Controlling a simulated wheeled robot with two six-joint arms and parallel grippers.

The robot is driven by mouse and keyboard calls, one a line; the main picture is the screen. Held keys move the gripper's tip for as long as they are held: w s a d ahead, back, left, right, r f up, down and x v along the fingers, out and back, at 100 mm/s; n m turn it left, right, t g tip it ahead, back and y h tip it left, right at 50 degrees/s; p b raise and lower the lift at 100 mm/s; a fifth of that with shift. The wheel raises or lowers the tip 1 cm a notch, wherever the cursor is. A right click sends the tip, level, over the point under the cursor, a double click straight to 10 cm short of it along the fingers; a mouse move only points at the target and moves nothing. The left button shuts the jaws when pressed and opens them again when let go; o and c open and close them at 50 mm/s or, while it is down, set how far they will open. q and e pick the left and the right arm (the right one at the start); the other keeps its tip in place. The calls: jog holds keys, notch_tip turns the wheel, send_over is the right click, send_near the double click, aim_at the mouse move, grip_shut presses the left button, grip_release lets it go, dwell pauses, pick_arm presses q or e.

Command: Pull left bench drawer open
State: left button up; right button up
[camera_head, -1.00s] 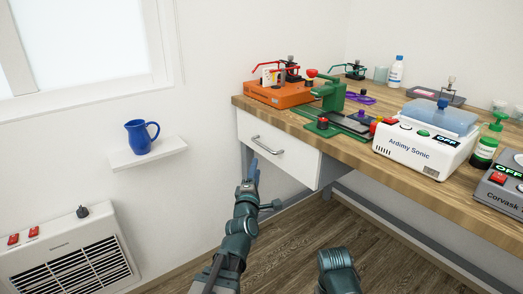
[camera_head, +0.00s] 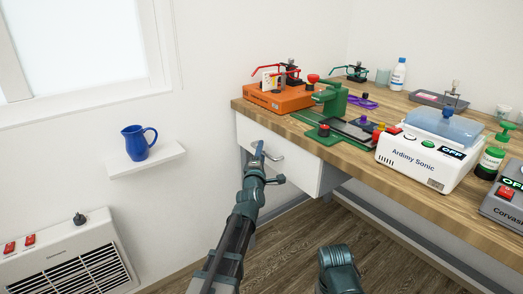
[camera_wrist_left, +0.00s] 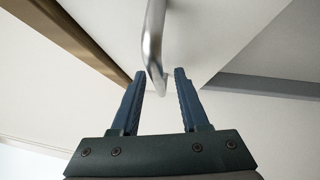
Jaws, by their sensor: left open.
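The left bench drawer (camera_head: 300,168) is a white front under the wooden bench top, and it looks closed. Its grey metal bar handle (camera_head: 277,155) is partly covered by my left gripper (camera_head: 258,150). In the left wrist view the handle (camera_wrist_left: 153,50) runs down from the top edge, and its lower end reaches between the fingertips of my left gripper (camera_wrist_left: 155,76). The two blue fingers stand apart, one on each side of the bar, with gaps showing. They are not closed on it. My right gripper is not in view; only a link of that arm shows at the bottom.
The wooden bench (camera_head: 358,160) carries an orange box (camera_head: 279,97), a green press (camera_head: 332,98) and a white sonic cleaner (camera_head: 421,157). A blue jug (camera_head: 138,142) stands on a wall shelf (camera_head: 147,161) at left. A heater (camera_head: 68,262) is below it. The floor before the drawer is clear.

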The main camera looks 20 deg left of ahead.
pick_arm(q)
jog(key=shift+c, duration=0.3)
grip_shut()
dwell(1.2)
